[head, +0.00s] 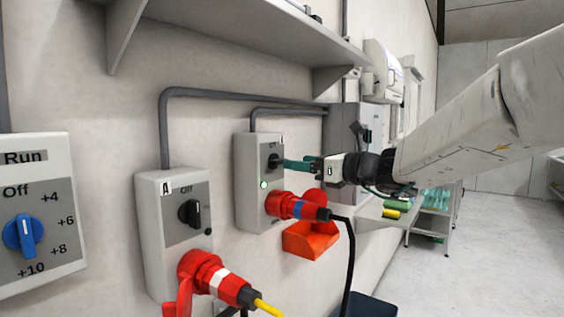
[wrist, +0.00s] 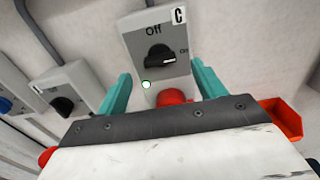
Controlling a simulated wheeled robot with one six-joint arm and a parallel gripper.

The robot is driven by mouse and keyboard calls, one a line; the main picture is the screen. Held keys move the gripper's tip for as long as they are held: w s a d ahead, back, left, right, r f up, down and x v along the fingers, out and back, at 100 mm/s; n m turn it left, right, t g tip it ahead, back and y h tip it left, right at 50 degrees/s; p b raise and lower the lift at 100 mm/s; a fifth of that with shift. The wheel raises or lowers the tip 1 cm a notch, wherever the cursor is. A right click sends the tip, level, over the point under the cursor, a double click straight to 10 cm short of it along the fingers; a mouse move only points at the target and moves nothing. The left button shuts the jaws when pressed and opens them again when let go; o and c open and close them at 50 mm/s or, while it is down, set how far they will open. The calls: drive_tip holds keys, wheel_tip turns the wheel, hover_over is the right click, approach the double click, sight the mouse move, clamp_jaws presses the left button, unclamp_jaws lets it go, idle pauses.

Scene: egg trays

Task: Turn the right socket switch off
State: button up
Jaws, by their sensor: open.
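The right socket box (head: 245,185) is grey, on the wall, with a black rotary switch (head: 275,161), a lit pale indicator and a red plug (head: 292,205) below. In the wrist view its black switch (wrist: 160,58) has its handle lying roughly sideways, pointing toward the "On" mark; "Off" is printed above. My gripper (head: 290,164) has teal fingers, which in the head view reach close to the switch. In the wrist view the open fingers (wrist: 160,88) stand either side of the box's lower part, with nothing between them held. Whether they touch the box cannot be told.
The left socket box A (head: 150,225) has its own black switch (head: 190,212) and a red plug with a yellow cable. A blue dial panel (head: 60,180) is at far left. A shelf (head: 240,32) overhangs above. An orange bin (head: 308,240) and black cable hang below.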

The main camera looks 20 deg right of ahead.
sight(282, 160)
drive_tip(key=x, duration=0.5)
drive_tip(key=shift+w+a, duration=0.3)
drive_tip(key=c, duration=1)
